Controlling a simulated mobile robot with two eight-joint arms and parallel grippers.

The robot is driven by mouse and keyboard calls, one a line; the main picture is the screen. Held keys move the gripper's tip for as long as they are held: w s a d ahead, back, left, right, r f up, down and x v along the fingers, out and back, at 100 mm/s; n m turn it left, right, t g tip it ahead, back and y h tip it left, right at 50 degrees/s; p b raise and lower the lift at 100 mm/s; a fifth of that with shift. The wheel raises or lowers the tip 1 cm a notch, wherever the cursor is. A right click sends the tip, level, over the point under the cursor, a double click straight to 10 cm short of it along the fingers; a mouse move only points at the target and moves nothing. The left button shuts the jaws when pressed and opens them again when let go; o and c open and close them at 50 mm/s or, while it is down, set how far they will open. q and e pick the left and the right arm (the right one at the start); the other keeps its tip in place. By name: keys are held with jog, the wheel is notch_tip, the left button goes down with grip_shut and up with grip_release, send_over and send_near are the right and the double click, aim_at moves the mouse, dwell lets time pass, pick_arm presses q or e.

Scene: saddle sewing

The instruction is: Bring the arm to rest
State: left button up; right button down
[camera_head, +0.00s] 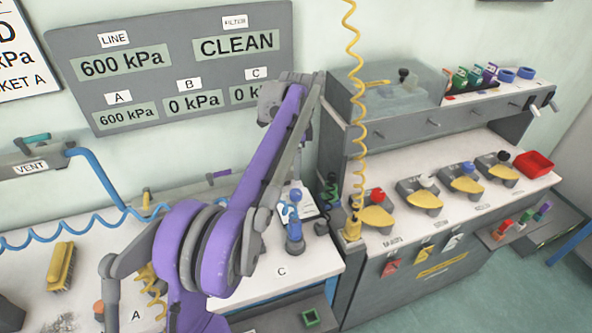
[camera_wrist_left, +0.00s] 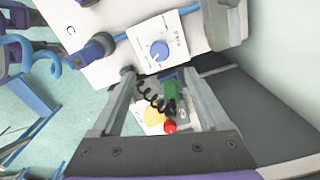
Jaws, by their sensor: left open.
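My left arm, with purple and grey links, rises across the middle of the head view and reaches toward the wall panel; its jaws cannot be made out clearly there. In the left wrist view my left gripper (camera_wrist_left: 161,76) is open, its two grey fingers spread apart with nothing held between them. Beyond the fingers show a green piece (camera_wrist_left: 171,91) with a black coiled cord and a red ball (camera_wrist_left: 170,127). A white box with a blue dial (camera_wrist_left: 159,50) lies past the fingertips. My right gripper is in neither view.
A blue tool (camera_head: 295,228) stands upright on the bench by the C mark. A yellow coiled hose (camera_head: 355,110) hangs right of my arm. A grey cabinet (camera_head: 425,125) and a row of yellow-fronted units are at right. A yellow brush (camera_head: 61,267) lies at left.

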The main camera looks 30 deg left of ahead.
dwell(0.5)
pick_arm(q)
jog(key=s+d+f+n+t, duration=0.1)
jog(key=s+d+n+t, duration=0.3)
jog(key=s+d, duration=0.8)
jog(key=s+d+f+n+t, duration=0.1)
jog(key=s+d+f+n, duration=0.2)
jog(key=s+f+n, duration=0.4)
jog(key=s+f, duration=0.3)
jog(key=s, duration=0.6)
jog(key=shift+f+t, duration=0.2)
jog(key=shift+t, duration=0.1)
jog(key=shift+s, duration=0.1)
